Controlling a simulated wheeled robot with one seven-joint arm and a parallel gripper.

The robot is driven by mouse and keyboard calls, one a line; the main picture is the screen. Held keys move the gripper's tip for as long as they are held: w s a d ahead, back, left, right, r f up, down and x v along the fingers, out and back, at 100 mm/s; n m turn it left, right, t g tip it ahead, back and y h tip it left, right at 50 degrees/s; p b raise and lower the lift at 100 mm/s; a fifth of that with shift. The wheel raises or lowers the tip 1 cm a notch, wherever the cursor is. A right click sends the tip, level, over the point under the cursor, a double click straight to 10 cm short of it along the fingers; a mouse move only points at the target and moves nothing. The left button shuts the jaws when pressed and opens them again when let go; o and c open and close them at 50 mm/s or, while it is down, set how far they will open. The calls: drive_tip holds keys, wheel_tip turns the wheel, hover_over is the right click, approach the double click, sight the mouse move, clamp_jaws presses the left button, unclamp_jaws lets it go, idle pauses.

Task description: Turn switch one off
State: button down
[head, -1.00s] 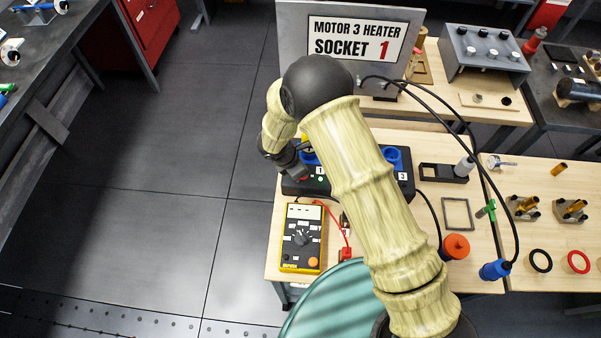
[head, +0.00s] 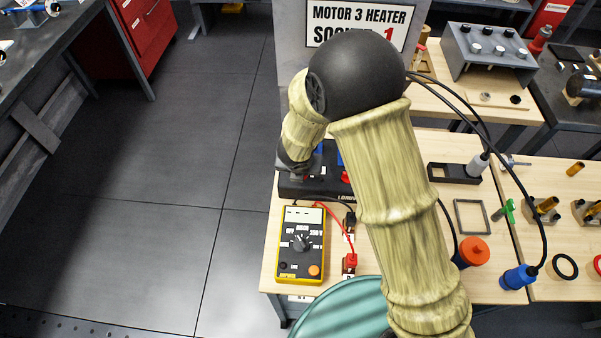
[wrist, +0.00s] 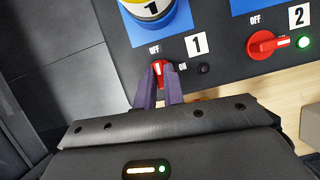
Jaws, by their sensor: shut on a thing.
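Switch one is a red rotary knob (wrist: 160,69) beside the "1" label on a dark panel (head: 325,187). In the wrist view my gripper (wrist: 159,73) has its two purple fingers closed around the knob's sides. The knob's grip is roughly upright in the picture, in line with the OFF mark above it; the ON mark is to its right. The small lamp (wrist: 204,68) beside switch one is dark. In the head view my gripper (head: 293,171) is at the panel's left end, and the knob's setting cannot be read there.
Switch two (wrist: 262,44) is turned toward its lit green lamp (wrist: 303,42). A blue and yellow round fitting (wrist: 148,8) is just above switch one. A yellow multimeter (head: 301,245) with a red lead lies in front of the panel. Black cables (head: 470,115) hang at the right.

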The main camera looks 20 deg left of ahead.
drive_tip(key=shift+r+n, duration=0.1)
drive_tip(key=shift+n, duration=0.4)
drive_tip(key=shift+w, duration=0.1)
drive_tip(key=c, duration=1.5)
unclamp_jaws()
drive_tip(key=p+v, duration=0.5)
drive_tip(key=v, duration=1.2)
drive_tip(key=shift+d, duration=0.35)
drive_tip(key=shift+r, duration=0.1)
